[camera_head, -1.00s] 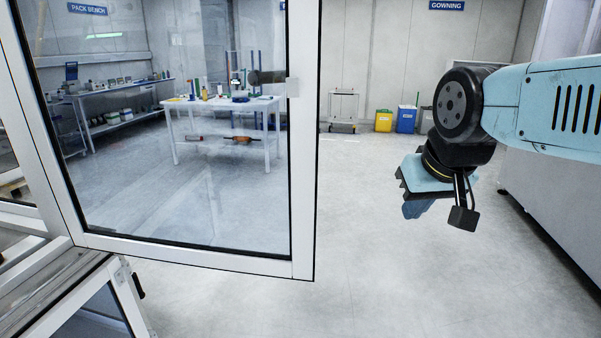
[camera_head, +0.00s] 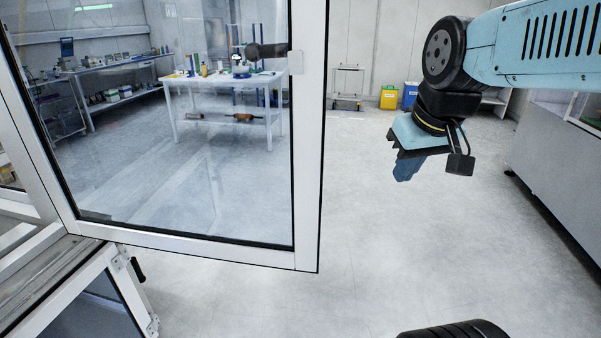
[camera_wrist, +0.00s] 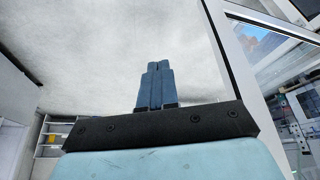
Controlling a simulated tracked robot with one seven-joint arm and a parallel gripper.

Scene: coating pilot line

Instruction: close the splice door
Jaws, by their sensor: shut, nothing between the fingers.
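The splice door (camera_head: 308,150) is a clear pane in a white frame, standing open across the left half of the head view. A dark handle (camera_head: 264,51) shows at its free edge near a small latch plate. My gripper (camera_head: 404,172) hangs to the right of the door's free edge, pointing down, apart from it. In the wrist view its two blue fingers (camera_wrist: 155,72) are together and empty. The door's white frame (camera_wrist: 238,75) also shows at the right of the wrist view.
The machine frame (camera_head: 60,290) stands at lower left. A white work table (camera_head: 225,83) with items stands behind the glass. Yellow (camera_head: 389,98) and blue (camera_head: 410,95) bins are at the back. A grey cabinet (camera_head: 555,150) is at right. The floor between is clear.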

